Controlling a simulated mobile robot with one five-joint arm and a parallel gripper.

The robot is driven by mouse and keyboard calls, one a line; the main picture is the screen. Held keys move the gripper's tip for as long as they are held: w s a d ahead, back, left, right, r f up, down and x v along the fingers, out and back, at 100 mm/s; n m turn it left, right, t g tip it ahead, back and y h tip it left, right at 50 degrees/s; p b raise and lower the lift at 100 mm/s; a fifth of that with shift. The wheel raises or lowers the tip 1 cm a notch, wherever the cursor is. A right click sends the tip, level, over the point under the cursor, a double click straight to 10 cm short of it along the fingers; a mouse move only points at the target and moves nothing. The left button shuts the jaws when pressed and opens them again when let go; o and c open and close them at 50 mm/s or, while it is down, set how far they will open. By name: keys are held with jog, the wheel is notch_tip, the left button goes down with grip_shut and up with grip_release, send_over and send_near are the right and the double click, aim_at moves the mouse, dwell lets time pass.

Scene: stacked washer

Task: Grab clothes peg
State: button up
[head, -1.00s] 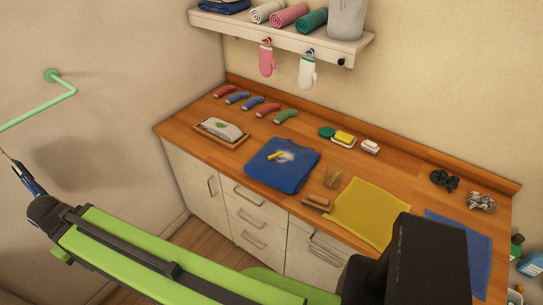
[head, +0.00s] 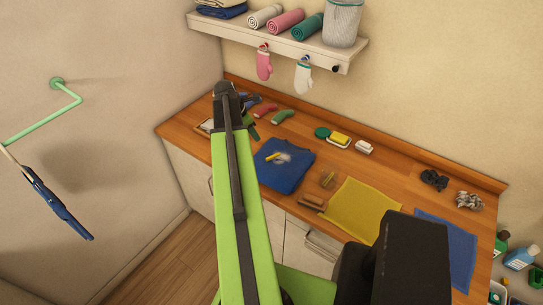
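A small tan wooden piece (head: 328,180), which looks like the clothes peg, lies on the wooden counter between the folded blue cloth (head: 283,174) and the yellow cloth (head: 361,211). My green arm reaches up across the left part of the counter. My gripper (head: 227,92) is at its far end, over the back left of the counter and well left of the peg. Its fingers are hidden or too small to make out. I see nothing clearly held. The arm does not cover the peg.
A wooden brush-like block (head: 313,201) lies near the peg at the front edge. A yellow sponge (head: 340,138) and a white soap bar (head: 363,147) are behind. A shelf (head: 270,41) with hanging mitts overhangs the back. A blue item (head: 57,204) hangs at left.

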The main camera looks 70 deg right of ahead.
jog(key=s+d, duration=0.1)
jog(key=b, duration=1.2)
send_over(272, 156)
jog(key=w+a, duration=0.2)
notch_tip(272, 156, down, 11)
jog(key=shift+f, duration=0.1)
jog(key=shift+s+f, duration=0.1)
jog(key=shift+f, duration=0.05)
jog(key=b+x, duration=0.4)
jog(key=x, duration=0.1)
jog(key=shift+f, duration=0.1)
jog(key=shift+s, duration=0.1)
grip_shut()
